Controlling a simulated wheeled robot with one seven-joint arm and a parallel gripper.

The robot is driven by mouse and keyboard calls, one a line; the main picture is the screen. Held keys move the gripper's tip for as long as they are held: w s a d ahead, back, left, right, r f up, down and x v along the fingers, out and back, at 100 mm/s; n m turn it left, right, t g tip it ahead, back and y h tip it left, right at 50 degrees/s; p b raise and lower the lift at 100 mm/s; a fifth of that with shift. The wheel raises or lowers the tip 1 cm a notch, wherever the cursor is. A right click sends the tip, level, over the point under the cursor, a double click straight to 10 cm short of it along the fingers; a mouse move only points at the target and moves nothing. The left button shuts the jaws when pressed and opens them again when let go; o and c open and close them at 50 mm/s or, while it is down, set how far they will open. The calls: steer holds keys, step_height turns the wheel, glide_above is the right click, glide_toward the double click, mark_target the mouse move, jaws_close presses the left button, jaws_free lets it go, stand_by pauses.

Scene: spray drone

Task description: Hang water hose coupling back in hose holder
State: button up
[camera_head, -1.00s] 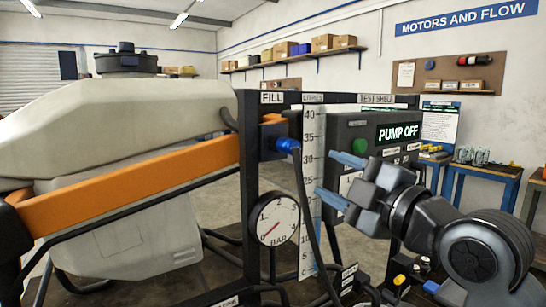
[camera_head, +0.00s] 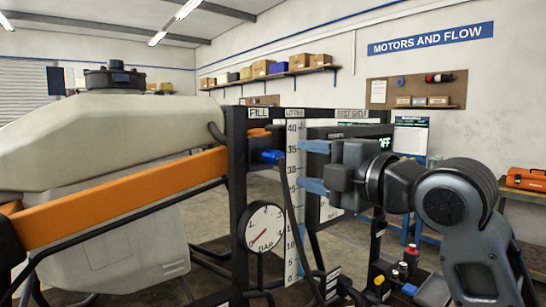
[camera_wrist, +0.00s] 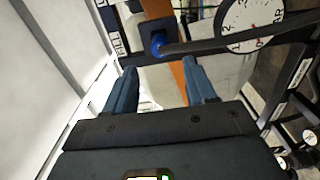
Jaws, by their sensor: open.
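The blue hose coupling (camera_head: 271,157) sits against the dark frame post below the FILL label, with a black hose hanging from it. It also shows in the wrist view (camera_wrist: 157,44), ahead of and between the finger lines. An orange piece (camera_head: 260,133) shows just above the coupling; I cannot tell whether it is the hose holder. My gripper (camera_head: 306,166) is open and empty, its two blue fingers pointing left toward the coupling across the litre scale. In the wrist view the open fingers (camera_wrist: 162,82) are apart with nothing between them.
The white litre scale (camera_head: 292,220) and the BAR gauge (camera_head: 265,228) stand close to the fingers. The pump panel (camera_head: 350,133) is partly behind my gripper. The large tank (camera_head: 110,135) and orange beam (camera_head: 125,198) fill the left.

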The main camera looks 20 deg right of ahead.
mark_target(280, 159)
steer(key=shift+p+x, duration=0.35)
steer(key=shift+x, duration=3.95)
steer(key=shift+f, duration=0.1)
steer(key=shift+b, duration=0.5)
steer(key=shift+c, duration=0.3)
jaws_close()
steer(key=shift+s, duration=0.1)
steer(key=shift+b+v, duration=0.65)
steer(key=shift+v, duration=2.3)
